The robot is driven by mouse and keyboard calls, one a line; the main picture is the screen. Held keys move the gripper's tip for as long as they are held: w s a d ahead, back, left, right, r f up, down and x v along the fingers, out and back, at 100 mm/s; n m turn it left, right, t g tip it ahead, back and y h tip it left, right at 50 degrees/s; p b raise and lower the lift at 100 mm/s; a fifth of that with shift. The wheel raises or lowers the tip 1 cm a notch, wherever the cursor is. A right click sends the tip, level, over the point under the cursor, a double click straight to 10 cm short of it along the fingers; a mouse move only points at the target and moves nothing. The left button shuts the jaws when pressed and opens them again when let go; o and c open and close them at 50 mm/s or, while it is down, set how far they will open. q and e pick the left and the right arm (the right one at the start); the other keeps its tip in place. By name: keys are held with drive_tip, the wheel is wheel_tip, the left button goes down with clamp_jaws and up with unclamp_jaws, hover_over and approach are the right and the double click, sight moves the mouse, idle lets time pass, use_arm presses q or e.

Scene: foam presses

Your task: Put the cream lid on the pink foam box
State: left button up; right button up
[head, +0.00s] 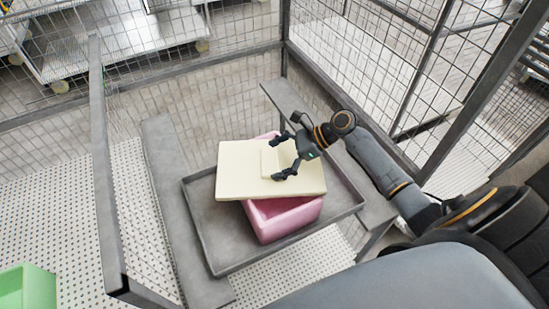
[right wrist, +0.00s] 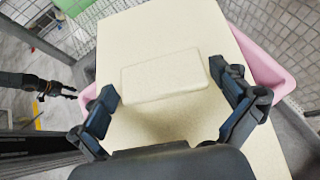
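The cream lid (head: 236,177) is a flat slab with a raised block in its middle. It lies over the pink foam box (head: 283,222), turned askew, so pink shows past its front and back edges. I cannot tell whether it rests on the box or hangs just above it. The right wrist view shows the lid (right wrist: 160,35) between the fingers (right wrist: 166,96) and the box (right wrist: 262,68) at right. My left gripper (right wrist: 69,92) shows small at left there.
The box stands in a grey tray (head: 225,252) on a frame between grey side rails (head: 172,190). Mesh fence panels (head: 190,90) and a post (head: 105,180) surround it. A green box (head: 27,287) is at lower left. The tray's left part is bare.

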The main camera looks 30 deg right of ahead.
drive_tip(key=b+v, duration=0.2)
drive_tip(key=v, duration=0.9)
drive_tip(key=shift+w+b, duration=0.1)
drive_tip(key=shift+b, duration=0.2)
drive_tip(key=shift+s+d+r, duration=0.2)
drive_tip(key=shift+d+r, duration=0.2)
drive_tip(key=shift+r, duration=0.05)
drive_tip(key=shift+f, duration=0.1)
